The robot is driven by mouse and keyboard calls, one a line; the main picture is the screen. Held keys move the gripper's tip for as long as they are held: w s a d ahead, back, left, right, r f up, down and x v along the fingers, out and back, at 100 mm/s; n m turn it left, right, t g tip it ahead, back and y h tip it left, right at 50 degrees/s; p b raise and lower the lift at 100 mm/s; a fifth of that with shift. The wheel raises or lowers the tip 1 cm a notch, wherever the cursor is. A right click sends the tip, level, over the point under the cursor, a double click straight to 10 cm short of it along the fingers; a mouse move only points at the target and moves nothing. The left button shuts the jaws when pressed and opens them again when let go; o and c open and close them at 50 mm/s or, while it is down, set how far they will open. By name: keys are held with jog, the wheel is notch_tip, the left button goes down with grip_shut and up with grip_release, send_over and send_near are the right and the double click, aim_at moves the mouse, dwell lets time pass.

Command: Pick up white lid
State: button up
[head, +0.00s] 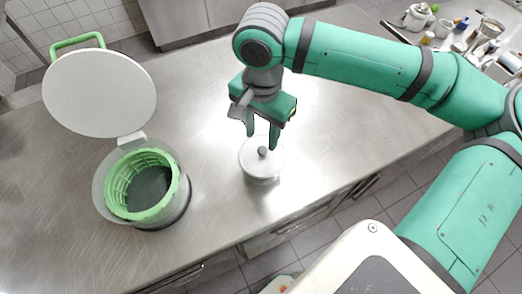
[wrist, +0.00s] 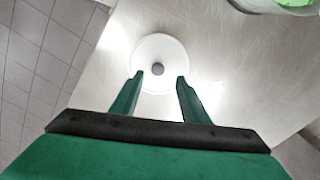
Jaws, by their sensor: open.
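The white lid (head: 256,163) is round with a small dark grey knob (head: 262,151) at its centre. It sits on a light-coloured pot (head: 263,180) on the steel counter. My gripper (head: 261,140) is above the lid, with its green fingers pointing down and apart. In the wrist view, the lid (wrist: 158,50) lies just beyond the fingertips, and its knob (wrist: 157,69) shows between the two fingers of the gripper (wrist: 159,76). The gripper is open and empty. The exact height gap between the fingertips and the knob is hard to tell.
A salad spinner (head: 181,205) with a green basket (head: 117,190) and a raised white cover (head: 98,92) stands to the left on the steel counter (head: 205,120). Bottles and a teapot (head: 417,16) crowd a surface at the back right. The counter between spinner and pot is clear.

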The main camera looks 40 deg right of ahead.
aim_at(263, 150)
jog(key=f, duration=0.3)
jog(key=shift+s+f, duration=0.3)
jog(key=shift+s, duration=0.05)
jog(key=shift+w+a+f, duration=0.1)
jog(key=shift+f, duration=0.45)
grip_shut()
